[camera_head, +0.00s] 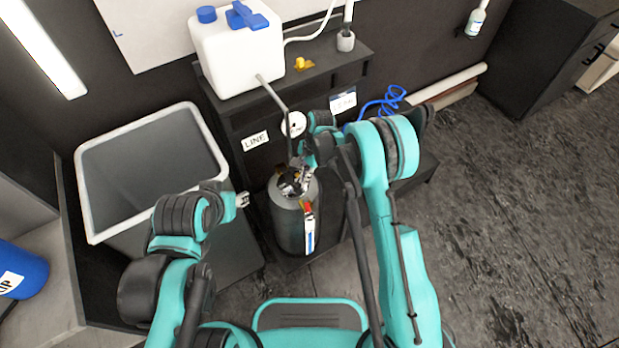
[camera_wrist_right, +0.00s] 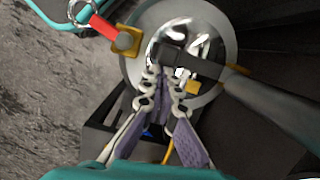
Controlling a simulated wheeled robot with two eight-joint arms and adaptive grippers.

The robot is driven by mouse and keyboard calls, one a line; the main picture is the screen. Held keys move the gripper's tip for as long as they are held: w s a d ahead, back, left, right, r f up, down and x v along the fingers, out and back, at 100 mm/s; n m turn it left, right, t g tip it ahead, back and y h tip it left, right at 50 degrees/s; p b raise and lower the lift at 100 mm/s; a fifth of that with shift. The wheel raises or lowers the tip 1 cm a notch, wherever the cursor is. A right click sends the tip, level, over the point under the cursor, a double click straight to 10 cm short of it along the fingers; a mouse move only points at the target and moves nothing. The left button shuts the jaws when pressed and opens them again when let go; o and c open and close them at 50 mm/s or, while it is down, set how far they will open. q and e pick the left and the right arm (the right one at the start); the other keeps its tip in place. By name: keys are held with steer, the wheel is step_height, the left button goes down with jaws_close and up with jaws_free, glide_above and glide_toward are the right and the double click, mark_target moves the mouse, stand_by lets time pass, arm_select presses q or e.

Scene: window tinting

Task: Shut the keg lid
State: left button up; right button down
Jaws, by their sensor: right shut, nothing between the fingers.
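The dark keg (camera_head: 288,228) stands upright on the floor in front of the black shelf, with a blue-and-white label on its front. Its round metal top also shows in the right wrist view (camera_wrist_right: 218,28), with shiny parts in the middle. The lid's exact position cannot be made out. My right gripper (camera_head: 291,178) is at the keg top, partly hidden by my arm. In the right wrist view its fingers (camera_wrist_right: 158,75) are together over the shiny middle, with nothing held.
A red-handled brass valve (camera_wrist_right: 125,40) sits at the keg's rim. A dark bar (camera_wrist_right: 265,100) crosses above the top. The grey bin (camera_head: 82,190) stands left of the keg. A white jug (camera_head: 238,55) stands on the shelf (camera_head: 335,62). The floor at right is clear.

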stand_by(0.4)
